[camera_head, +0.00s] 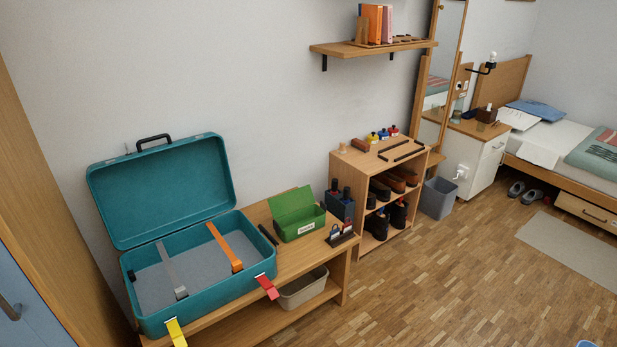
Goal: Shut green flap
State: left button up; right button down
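A small green box (311,225) stands on the wooden bench, right of the teal suitcase, with a white label on its front. Its green flap (291,201) is open, raised and tilted back toward the wall. The inside of the box is only partly visible, and I cannot tell what is in it. Neither of my grippers is in view.
An open teal suitcase (198,299) fills the left of the wooden bench (318,258). A black handle-like item (268,234) lies left of the green box. A dark holder (340,206) and a small stand (342,236) are at its right. Floor in front is clear.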

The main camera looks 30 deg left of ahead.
aim_at(284, 203)
jog(key=i+j+z, duration=0.15)
jog(key=i, duration=1.4)
jog(key=i+z, duration=0.3)
jog(key=i, duration=1.35)
jog(key=u, duration=4.1)
